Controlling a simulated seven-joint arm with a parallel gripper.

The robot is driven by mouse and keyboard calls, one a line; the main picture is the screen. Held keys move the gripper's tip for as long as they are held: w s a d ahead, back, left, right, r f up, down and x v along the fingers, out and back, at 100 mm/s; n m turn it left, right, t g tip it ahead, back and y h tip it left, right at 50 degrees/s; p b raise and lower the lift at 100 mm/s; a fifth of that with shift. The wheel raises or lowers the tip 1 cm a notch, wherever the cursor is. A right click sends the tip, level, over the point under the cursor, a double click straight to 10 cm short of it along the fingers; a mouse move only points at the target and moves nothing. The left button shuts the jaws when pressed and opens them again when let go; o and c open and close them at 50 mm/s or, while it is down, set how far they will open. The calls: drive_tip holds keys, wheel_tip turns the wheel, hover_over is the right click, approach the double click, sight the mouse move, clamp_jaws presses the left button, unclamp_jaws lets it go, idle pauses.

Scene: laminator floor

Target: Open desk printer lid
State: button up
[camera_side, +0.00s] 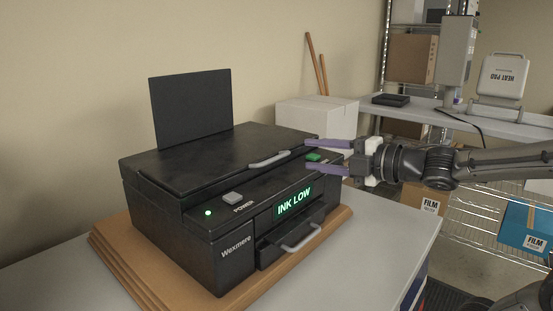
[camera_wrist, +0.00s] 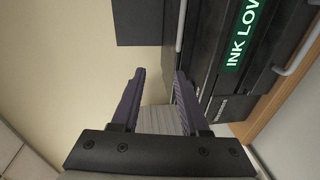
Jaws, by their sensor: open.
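The black desk printer (camera_side: 215,225) stands on a wooden board in the side view, and its flat lid (camera_side: 205,155) is down. A grey bar handle (camera_side: 268,159) sits at the lid's front edge; a pale bar at the top of the wrist view (camera_wrist: 181,25) looks like the same handle. My gripper (camera_side: 308,157) is open, with two purple fingers pointing left at the printer's right end, to the right of the handle. In the wrist view the gripper (camera_wrist: 160,73) has nothing held between its fingers, and the right finger appears close to the printer's edge.
The printer's front has a lit "INK LOW" display (camera_side: 294,201), a grey power button (camera_side: 233,198), a green button (camera_side: 314,157) and a drawer handle (camera_side: 301,238). An upright black panel (camera_side: 190,108) rises at its back. A white box (camera_side: 325,120) stands behind.

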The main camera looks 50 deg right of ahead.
approach(277, 159)
drive_tip(key=shift+g+h, duration=0.4)
drive_tip(key=x, duration=1)
drive_tip(key=shift+w+r, duration=0.3)
drive_tip(key=shift+w, duration=0.05)
drive_tip(key=shift+c, duration=0.2)
clamp_jaws()
idle(0.6)
